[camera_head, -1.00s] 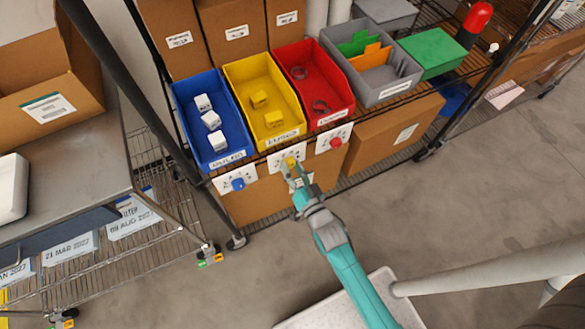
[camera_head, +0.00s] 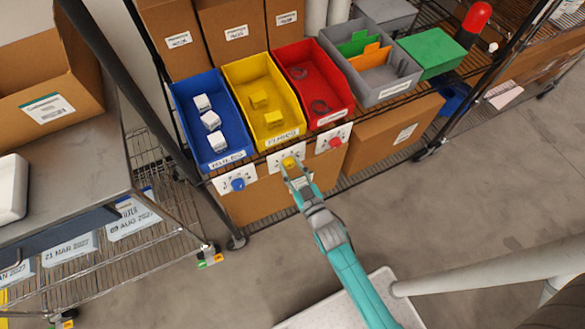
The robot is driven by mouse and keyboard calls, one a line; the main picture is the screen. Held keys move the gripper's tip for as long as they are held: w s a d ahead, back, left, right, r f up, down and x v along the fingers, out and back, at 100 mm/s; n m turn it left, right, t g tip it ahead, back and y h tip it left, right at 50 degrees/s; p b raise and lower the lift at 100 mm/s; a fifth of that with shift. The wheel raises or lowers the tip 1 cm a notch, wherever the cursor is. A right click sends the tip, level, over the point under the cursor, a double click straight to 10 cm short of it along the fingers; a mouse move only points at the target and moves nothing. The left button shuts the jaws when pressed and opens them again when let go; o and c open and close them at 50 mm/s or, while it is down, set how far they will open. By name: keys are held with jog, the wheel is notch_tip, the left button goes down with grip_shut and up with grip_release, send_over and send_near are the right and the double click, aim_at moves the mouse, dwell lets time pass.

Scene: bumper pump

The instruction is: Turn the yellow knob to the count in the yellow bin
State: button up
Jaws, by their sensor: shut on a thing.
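The yellow knob (camera_head: 289,162) sits on a white dial card (camera_head: 274,165) on the shelf front, below the yellow bin (camera_head: 239,80). The card's marks are too small to read. Two yellow blocks lie in the yellow bin: one block (camera_head: 259,99) farther back and one block (camera_head: 273,118) nearer the front. My gripper (camera_head: 292,168) is at the knob with its fingers closed on it, reaching up from the lower right. The fingers partly hide the knob and the right side of the card.
A blue bin (camera_head: 220,152) with three white blocks and a blue knob (camera_head: 238,184) are on the left. A red bin (camera_head: 322,67) with dark rings and a red knob (camera_head: 335,142) are on the right. A grey bin (camera_head: 405,88) stands farther right.

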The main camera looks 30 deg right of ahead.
dwell(0.3)
jog(key=o, duration=1.1)
jog(key=shift+o, duration=0.2)
jog(key=s, duration=1.2)
jog(key=shift+s, duration=0.1)
jog(key=s+r+g, duration=0.1)
jog(key=s+r, duration=0.6)
jog(key=s, duration=0.4)
jog(key=s+r+m+g, duration=0.1)
jog(key=s+r+g, duration=0.1)
jog(key=s+r, duration=0.5)
jog(key=s, duration=0.4)
jog(key=shift+s+m, duration=0.2)
jog(key=shift+m, duration=0.1)
